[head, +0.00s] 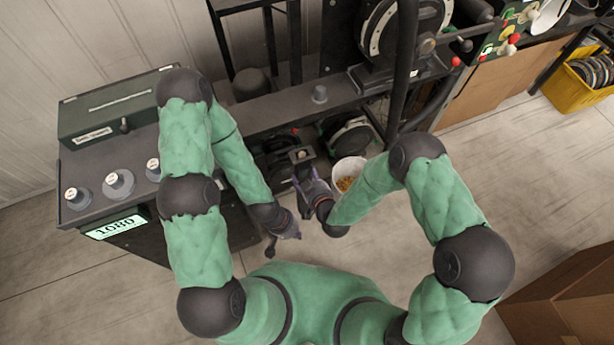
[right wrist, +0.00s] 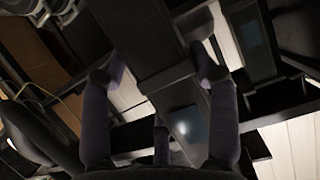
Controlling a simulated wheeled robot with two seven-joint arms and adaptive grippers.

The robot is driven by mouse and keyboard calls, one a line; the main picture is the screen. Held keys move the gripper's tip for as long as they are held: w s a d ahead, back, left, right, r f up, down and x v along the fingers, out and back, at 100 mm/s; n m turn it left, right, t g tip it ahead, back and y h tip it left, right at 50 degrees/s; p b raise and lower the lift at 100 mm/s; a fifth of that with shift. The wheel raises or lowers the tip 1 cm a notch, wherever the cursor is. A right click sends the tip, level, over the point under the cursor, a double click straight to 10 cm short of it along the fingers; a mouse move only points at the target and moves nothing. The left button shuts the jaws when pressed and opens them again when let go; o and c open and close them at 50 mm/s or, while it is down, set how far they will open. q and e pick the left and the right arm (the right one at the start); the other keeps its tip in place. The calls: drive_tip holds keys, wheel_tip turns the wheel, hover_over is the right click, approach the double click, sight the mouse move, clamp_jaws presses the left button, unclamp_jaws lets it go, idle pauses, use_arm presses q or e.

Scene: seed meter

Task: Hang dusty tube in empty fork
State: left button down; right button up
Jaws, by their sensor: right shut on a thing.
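My right gripper (head: 308,178) is at the machine's front, its purple-grey fingers around a dark box-shaped part (head: 302,155). In the right wrist view, the fingers (right wrist: 160,70) stand on either side of this dark part (right wrist: 155,45), shut on it. I cannot tell whether this part is the dusty tube. My left gripper (head: 287,232) hangs lower and to the left, near the front of the bench, apart from the right one. Its fingers are too small to read. I cannot make out the empty fork among the dark machine parts.
A white bucket (head: 340,170) with yellow-brown grains stands just right of my right gripper. A black post (head: 402,70) rises at right. A cardboard box (head: 565,310) stands at lower right.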

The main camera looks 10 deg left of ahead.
drive_tip(key=w+a+b, duration=0.5)
drive_tip(key=w+a, duration=0.3)
drive_tip(key=w, duration=0.4)
drive_tip(key=shift+w+a, duration=0.2)
idle(1.3)
drive_tip(key=shift+w, duration=0.1)
idle(0.8)
drive_tip(key=shift+f+b, duration=0.45)
drive_tip(key=shift+b, duration=0.3)
drive_tip(key=o, duration=1.8)
drive_tip(key=shift+f, duration=0.1)
drive_tip(key=shift+s, duration=0.2)
